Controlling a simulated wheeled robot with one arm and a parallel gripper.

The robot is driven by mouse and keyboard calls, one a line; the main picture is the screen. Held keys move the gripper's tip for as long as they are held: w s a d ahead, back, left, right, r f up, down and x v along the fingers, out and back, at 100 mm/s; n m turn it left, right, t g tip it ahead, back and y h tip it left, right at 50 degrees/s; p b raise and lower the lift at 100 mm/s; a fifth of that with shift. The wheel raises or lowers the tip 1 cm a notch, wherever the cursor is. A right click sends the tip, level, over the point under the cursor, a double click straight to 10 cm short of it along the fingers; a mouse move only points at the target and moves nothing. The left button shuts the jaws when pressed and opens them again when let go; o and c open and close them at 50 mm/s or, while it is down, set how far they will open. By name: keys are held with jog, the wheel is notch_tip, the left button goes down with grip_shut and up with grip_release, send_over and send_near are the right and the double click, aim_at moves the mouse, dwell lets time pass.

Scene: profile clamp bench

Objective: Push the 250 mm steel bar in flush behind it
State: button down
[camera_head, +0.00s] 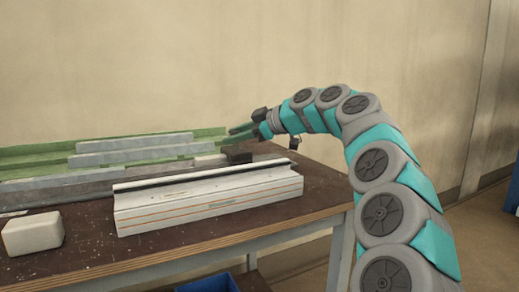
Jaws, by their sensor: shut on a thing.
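Several grey steel bars lie lengthwise behind the profile: a rear one (130,144), a middle one (135,156) and a long one nearer the front (85,188). I cannot tell which is the 250 mm bar. A pale profile (210,200) with orange lines and a black strip on top lies in front of them. My gripper (235,131) reaches in from the right, beyond the profile's right half, its fingers pointing left. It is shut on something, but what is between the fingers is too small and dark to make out.
A green-lined strip (35,154) runs along the back of the brown bench (90,245). A dark block (238,157) stands behind the profile, below my gripper. A pale rounded block (32,234) sits at front left. A blue bin (208,284) is below the bench edge.

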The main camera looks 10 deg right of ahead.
jog(key=b, duration=0.4)
send_over(43, 178)
jog(key=shift+a, duration=0.15)
jog(key=c, duration=0.5)
grip_release()
jog(key=shift+s+d, duration=0.1)
jog(key=shift+d, duration=0.1)
jog(key=shift+v, duration=3.75)
